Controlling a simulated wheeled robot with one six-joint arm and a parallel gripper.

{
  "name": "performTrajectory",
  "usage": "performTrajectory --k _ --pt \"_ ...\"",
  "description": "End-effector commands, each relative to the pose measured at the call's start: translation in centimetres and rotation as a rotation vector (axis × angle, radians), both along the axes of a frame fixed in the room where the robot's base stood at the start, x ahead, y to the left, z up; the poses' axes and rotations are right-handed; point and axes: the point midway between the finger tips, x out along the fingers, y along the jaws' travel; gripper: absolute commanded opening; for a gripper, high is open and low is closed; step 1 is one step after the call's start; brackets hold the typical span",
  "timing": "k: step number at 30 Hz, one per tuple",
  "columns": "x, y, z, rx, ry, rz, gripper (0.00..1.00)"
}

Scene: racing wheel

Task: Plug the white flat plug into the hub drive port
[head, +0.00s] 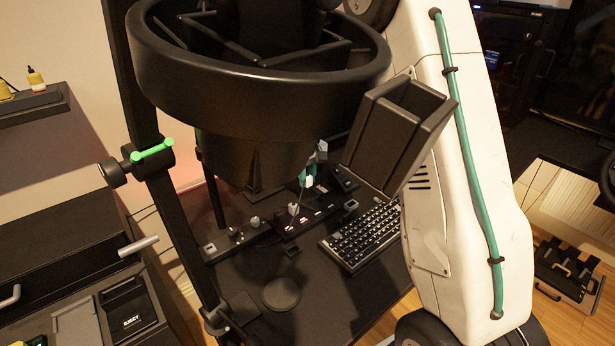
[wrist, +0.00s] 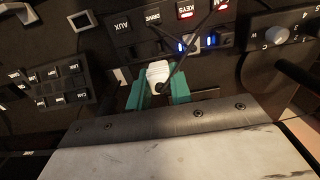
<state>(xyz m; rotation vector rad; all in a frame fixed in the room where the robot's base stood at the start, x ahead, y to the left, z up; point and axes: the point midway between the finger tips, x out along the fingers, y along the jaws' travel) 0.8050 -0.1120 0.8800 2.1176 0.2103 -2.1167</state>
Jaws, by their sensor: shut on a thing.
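The white flat plug (wrist: 157,72) sits between the teal fingers of my gripper (wrist: 159,86) in the wrist view, its far end pointing at the hub. A dark cable crosses beside it. The dark hub (wrist: 205,22) carries labels AUX, DRIVE and KEYS; the DRIVE label (wrist: 152,18) is just beyond the plug. The drive port opening is not clearly visible, and I cannot tell whether the plug touches the hub. In the head view my gripper (head: 315,168) shows small, with the plug (head: 308,182) above the hub (head: 308,220).
Blue-lit ports or connectors (wrist: 188,44) lie right of the plug. A knob panel (wrist: 275,36) is at the right and a button panel (wrist: 52,84) at the left. A keyboard (head: 362,236) and round pad (head: 281,293) lie on the desk. A large black ring (head: 260,88) hangs above.

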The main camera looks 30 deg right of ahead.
Motion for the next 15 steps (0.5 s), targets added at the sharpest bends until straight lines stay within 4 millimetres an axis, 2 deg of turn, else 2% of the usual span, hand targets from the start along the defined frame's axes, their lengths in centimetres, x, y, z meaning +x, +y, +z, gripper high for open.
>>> performTrajectory --k 15 --pt "-0.1 0.0 -4.4 0.0 0.003 -0.001 0.0"
